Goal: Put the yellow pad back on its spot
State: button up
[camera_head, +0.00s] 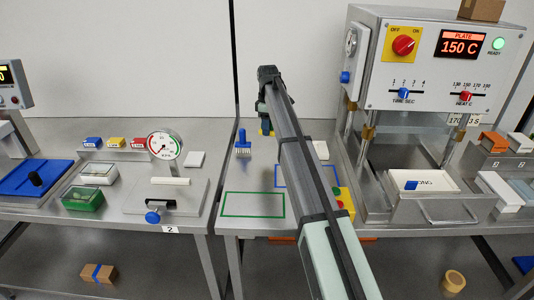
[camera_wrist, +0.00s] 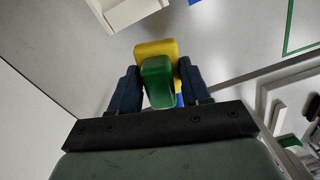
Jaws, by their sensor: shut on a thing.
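My gripper (camera_head: 265,108) is above the back of the middle table, with its fingers pointing down. In the wrist view my gripper (camera_wrist: 160,88) is shut on a yellow pad with a green block on it. The yellow pad (camera_wrist: 156,48) shows beyond the green block (camera_wrist: 158,82), between the two dark fingers. I cannot tell whether the pad touches the table.
A blue brush (camera_head: 243,146) stands left of my gripper. A green outline (camera_head: 253,217) on the table is empty; a blue outline (camera_head: 279,184) is partly behind my arm. A yellow button box (camera_head: 345,198) and the heated press (camera_head: 436,75) stand right. A gap separates the left table.

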aim_at(267, 152)
jog(key=shift+w+a+r+n, duration=0.15)
jog(key=shift+w+n, duration=0.35)
jog(key=shift+w, duration=0.25)
jog(key=shift+n, duration=0.8)
jog(key=shift+f, duration=0.2)
notch_tip(267, 152, down, 10)
jog(key=shift+r, duration=0.15)
jog(key=o, duration=1)
notch_tip(267, 152, up, 12)
jog(key=shift+r, duration=0.1)
